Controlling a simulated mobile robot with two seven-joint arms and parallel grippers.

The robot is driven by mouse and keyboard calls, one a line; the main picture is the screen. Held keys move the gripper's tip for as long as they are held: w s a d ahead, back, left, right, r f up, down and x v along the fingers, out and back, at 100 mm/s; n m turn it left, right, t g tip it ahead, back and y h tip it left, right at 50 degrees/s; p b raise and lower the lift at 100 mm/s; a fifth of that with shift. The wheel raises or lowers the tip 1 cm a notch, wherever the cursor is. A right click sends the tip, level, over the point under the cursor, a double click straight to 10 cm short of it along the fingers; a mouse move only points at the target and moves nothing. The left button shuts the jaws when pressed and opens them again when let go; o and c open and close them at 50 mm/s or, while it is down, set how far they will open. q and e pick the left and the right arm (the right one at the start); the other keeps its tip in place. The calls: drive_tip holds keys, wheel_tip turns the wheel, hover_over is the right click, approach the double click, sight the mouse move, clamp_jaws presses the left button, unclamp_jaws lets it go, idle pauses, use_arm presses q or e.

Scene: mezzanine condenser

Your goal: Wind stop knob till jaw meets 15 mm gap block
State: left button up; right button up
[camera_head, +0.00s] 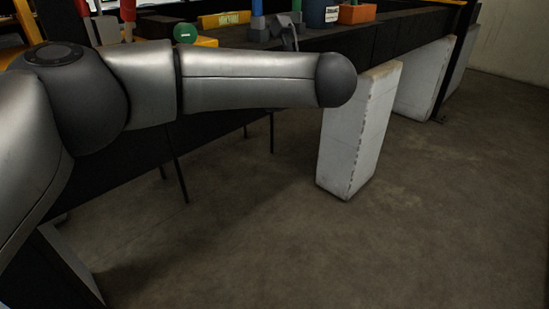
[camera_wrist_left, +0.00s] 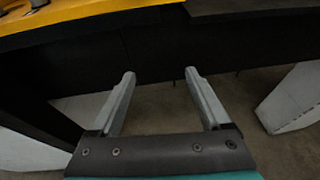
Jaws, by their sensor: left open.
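My left gripper (camera_wrist_left: 159,76) shows in the left wrist view, open with nothing between its two grey fingers. It is in front of the dark side of a bench, below a yellow surface (camera_wrist_left: 75,14). In the head view my arm crosses from the left and its gripper does not show. A green round knob-like thing (camera_head: 185,33) stands on the bench behind my arm; I cannot tell if it is the stop knob. I cannot make out the jaw or the 15 mm gap block. My right gripper is not in view.
On the bench (camera_head: 385,27) stand a yellow labelled bar (camera_head: 223,19), a dark blue container (camera_head: 322,14) and an orange box (camera_head: 357,13). A white block-like support (camera_head: 352,135) stands beneath the bench. The concrete floor (camera_head: 400,240) in front is clear.

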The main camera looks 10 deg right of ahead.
use_arm(q)
drive_tip(key=s+d+f+m+g+h, duration=0.1)
drive_tip(key=s+d+f+g+h, duration=0.1)
drive_tip(key=f, duration=0.5)
drive_tip(key=s+d+f+m+g+h, duration=0.1)
drive_tip(key=s+d+f+g+h, duration=0.1)
drive_tip(key=f, duration=0.5)
drive_tip(key=shift+d+m+g+h+p, duration=0.35)
drive_tip(key=shift+d+g+h, duration=0.25)
drive_tip(key=shift+g, duration=0.4)
drive_tip(key=shift+f, duration=0.1)
